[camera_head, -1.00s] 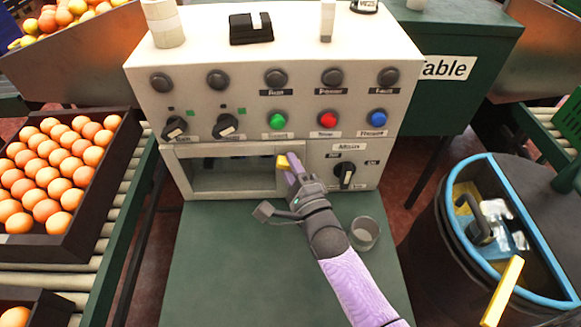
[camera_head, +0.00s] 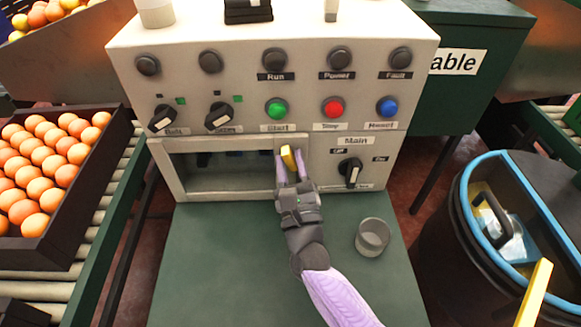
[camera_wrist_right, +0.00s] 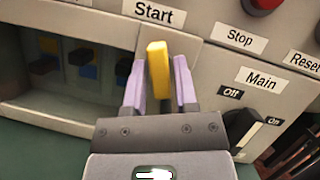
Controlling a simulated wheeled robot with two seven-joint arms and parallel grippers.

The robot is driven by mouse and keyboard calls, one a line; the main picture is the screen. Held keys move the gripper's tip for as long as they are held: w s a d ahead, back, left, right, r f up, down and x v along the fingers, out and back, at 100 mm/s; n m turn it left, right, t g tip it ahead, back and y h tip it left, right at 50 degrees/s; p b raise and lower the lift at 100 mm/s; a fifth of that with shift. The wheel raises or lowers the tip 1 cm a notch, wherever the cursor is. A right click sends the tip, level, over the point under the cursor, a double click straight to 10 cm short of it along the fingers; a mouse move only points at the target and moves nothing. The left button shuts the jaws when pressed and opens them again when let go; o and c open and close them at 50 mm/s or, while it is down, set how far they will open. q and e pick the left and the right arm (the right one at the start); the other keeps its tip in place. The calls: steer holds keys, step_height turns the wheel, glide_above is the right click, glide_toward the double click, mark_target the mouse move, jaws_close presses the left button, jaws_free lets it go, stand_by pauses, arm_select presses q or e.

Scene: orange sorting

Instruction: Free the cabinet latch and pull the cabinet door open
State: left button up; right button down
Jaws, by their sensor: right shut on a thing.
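The cabinet door (camera_head: 170,178) is a pale frame around a dark opening, low on the grey control box. It looks shut, flush with the box front. The yellow latch (camera_head: 289,157) stands at the door's right edge, below the green Start button; in the right wrist view the latch (camera_wrist_right: 158,70) is roughly upright. My right gripper (camera_head: 291,170) is shut on the latch, with a purple finger on each side of it in the right wrist view (camera_wrist_right: 158,82). My left gripper is out of view.
The Main rotary switch (camera_head: 350,172) is close to the right of my gripper. A small grey cup (camera_head: 372,237) stands on the green table (camera_head: 205,270) right of my arm.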

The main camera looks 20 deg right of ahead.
steer(key=shift+f+m+h+b, duration=0.1)
steer(key=shift+m+h+b, duration=0.3)
steer(key=shift+m, duration=0.5)
steer(key=shift+s+m, duration=0.1)
steer(key=shift+m, duration=0.2)
